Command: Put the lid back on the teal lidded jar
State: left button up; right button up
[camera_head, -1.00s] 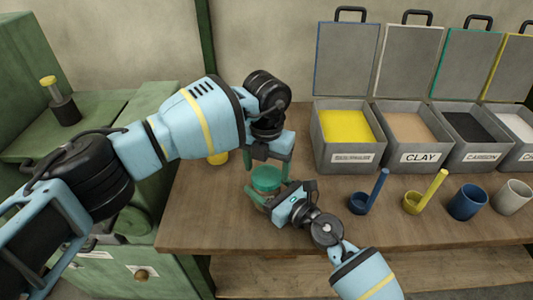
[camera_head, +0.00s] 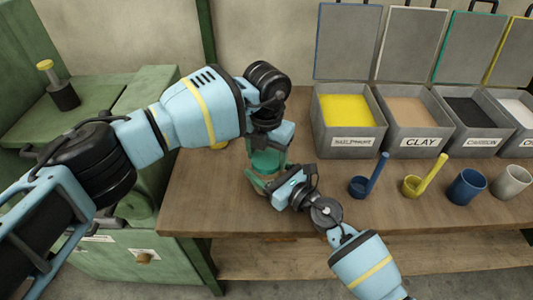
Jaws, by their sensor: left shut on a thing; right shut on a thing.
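The teal lidded jar (camera_head: 263,183) stands on the wooden table, left of its middle. My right gripper (camera_head: 265,186) is shut on the jar's body from the right and front. The teal lid (camera_head: 268,161) is at the top of the jar. My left gripper (camera_head: 268,150) comes down from above and is shut on the lid. The arm and fingers hide much of the lid and jar, so I cannot tell whether the lid is fully seated.
A blue scoop (camera_head: 358,187), a yellow scoop (camera_head: 412,186), a blue cup (camera_head: 467,187) and a pale cup (camera_head: 511,182) stand on the right. Open grey bins, one labelled CLAY (camera_head: 420,142), stand behind. A yellow object (camera_head: 219,145) is partly hidden behind my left arm. The front right tabletop is clear.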

pick_arm(q)
jog(key=shift+m, duration=0.5)
jog(key=o, duration=1.1)
jog(key=shift+o, duration=0.2)
jog(key=shift+s+d, duration=0.1)
jog(key=shift+d, duration=0.05)
jog(key=shift+r, duration=0.1)
notch_tip(320, 180, up, 12)
jog(key=shift+a, duration=0.25)
pick_arm(e)
jog(key=o, duration=2)
jog(key=shift+c, duration=0.2)
